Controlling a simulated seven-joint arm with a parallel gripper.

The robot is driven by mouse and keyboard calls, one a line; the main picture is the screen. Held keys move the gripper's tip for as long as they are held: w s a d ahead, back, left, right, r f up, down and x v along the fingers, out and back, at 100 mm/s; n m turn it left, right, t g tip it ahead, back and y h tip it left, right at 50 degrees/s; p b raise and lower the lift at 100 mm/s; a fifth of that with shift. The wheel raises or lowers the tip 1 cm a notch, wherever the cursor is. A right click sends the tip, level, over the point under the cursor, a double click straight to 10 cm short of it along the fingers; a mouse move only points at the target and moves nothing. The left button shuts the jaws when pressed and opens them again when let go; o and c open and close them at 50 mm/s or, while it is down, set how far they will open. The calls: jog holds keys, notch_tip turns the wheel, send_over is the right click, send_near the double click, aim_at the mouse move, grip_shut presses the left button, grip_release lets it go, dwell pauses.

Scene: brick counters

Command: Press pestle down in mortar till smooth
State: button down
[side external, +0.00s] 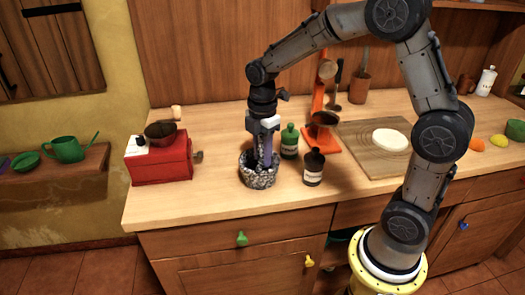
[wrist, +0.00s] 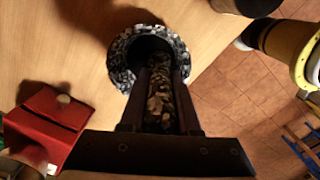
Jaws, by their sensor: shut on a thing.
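The speckled grey stone mortar (side external: 258,177) stands upright on the wooden counter; it also shows in the wrist view (wrist: 121,50). My gripper (side external: 265,156) points down over the mortar, its fingers reaching down to the opening. In the wrist view my gripper (wrist: 158,84) is shut on the speckled stone pestle (wrist: 160,106), which lies between the two dark fingers. The pestle's far end goes toward the dark inside of the mortar. The pestle's tip and the mortar's contents are hidden, so I cannot tell whether it touches the bottom.
A green bottle (side external: 289,143) and a dark bottle (side external: 313,167) stand close to the mortar's right. A red grinder box (side external: 160,163) is to the left. An orange stand (side external: 320,105) is behind, and a cutting board (side external: 363,153) is to the right. The counter's front edge is near.

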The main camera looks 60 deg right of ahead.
jog(key=shift+f, duration=0.7)
jog(key=shift+r, duration=1.05)
jog(key=shift+f, duration=0.1)
jog(key=shift+f, duration=0.95)
jog(key=shift+r, duration=0.15)
jog(key=shift+r, duration=0.85)
jog(key=shift+r, duration=0.1)
